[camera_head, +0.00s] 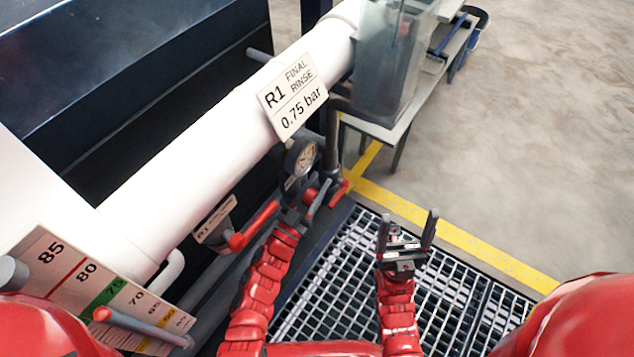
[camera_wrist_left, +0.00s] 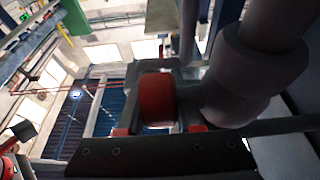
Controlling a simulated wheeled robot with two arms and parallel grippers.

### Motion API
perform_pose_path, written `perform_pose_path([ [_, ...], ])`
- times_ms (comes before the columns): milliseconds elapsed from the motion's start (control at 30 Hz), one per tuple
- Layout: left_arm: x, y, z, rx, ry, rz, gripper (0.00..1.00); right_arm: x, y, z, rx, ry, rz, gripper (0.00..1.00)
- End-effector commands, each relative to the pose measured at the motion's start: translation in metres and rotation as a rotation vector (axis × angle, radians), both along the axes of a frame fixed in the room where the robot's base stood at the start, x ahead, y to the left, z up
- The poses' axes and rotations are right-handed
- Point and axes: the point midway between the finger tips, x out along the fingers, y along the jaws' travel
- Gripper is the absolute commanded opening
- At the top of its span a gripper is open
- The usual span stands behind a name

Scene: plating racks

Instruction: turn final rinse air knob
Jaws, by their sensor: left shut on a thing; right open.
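The red air knob (camera_wrist_left: 157,98) sits between my left gripper's fingers in the left wrist view, beside a thick grey pipe fitting (camera_wrist_left: 245,85). In the head view my left gripper (camera_head: 318,196) is shut at the red and grey fittings below a round pressure gauge (camera_head: 300,157); its fingers partly hide the knob there. A sign (camera_head: 291,95) on the white pipe reads "R1 FINAL RINSE 0.75 bar". The gauge's needle is too small to read. My right gripper (camera_head: 408,226) is open and empty above the floor grating.
A red lever handle (camera_head: 255,226) stands just left of my left gripper, by a small R1 tag. The white pipe (camera_head: 190,160) runs diagonally behind. A scale board (camera_head: 90,285) is at lower left. A table (camera_head: 398,128) stands at the back; the grating (camera_head: 340,270) is clear.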

Motion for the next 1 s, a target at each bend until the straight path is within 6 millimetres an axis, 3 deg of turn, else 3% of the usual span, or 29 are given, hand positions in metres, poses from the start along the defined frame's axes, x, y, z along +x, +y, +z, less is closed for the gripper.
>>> perform_pose_path([
  [33,0.0,-0.002,0.01,0.013,0.019,-0.003,0.0,0.0,0.0,0.019,0.004,0.003,0.0,0.8],
  [100,0.0,-0.002,0.011,0.035,0.049,-0.004,0.0,0.001,0.0,0.035,0.012,0.007,0.001,0.8],
  [333,0.002,-0.002,0.005,0.102,0.143,-0.002,0.0,0.002,0.0,0.074,0.019,0.014,0.002,0.8],
  [800,0.003,-0.001,-0.004,0.127,0.172,0.001,0.0,0.003,0.0,0.08,0.019,0.015,0.002,0.8],
  [833,0.003,-0.001,-0.004,0.127,0.172,0.001,0.39,0.002,0.0,0.08,0.019,0.015,0.002,0.8],
  [900,0.003,-0.001,-0.004,0.128,0.173,0.001,0.47,0.002,0.0,0.08,0.019,0.015,0.002,0.8],
  [1000,0.003,-0.001,-0.005,0.128,0.174,0.0,0.47,0.002,0.0,0.08,0.019,0.015,0.002,0.8],
])
